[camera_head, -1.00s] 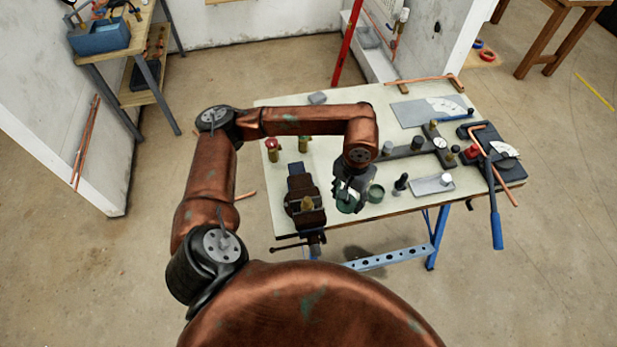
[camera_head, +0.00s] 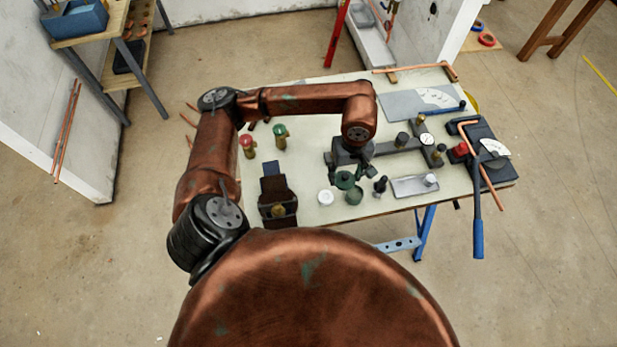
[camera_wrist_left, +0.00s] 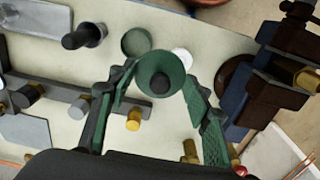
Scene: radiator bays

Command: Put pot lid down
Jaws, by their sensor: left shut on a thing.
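My left gripper (camera_head: 352,172) is shut on the green round pot lid (camera_head: 345,181), held above the bench. In the left wrist view the lid (camera_wrist_left: 158,66), with a dark knob at its middle, sits between the fingertips (camera_wrist_left: 160,78). An open round pot with a white top (camera_head: 325,198) stands on the bench just left of and nearer than the lid. A flat green round thing (camera_head: 354,196) lies to the pot's right. The wrist view shows it (camera_wrist_left: 136,42) beside the lid, with the white pot (camera_wrist_left: 182,57) partly hidden behind the lid. My right gripper is not in view.
A dark vise (camera_head: 278,195) stands left of the pot. A small black tool (camera_head: 380,186) and a grey plate (camera_head: 414,186) lie to the right. Red (camera_head: 247,145) and green-topped (camera_head: 280,137) fittings stand behind the vise. The bench's back middle (camera_head: 315,125) is clear.

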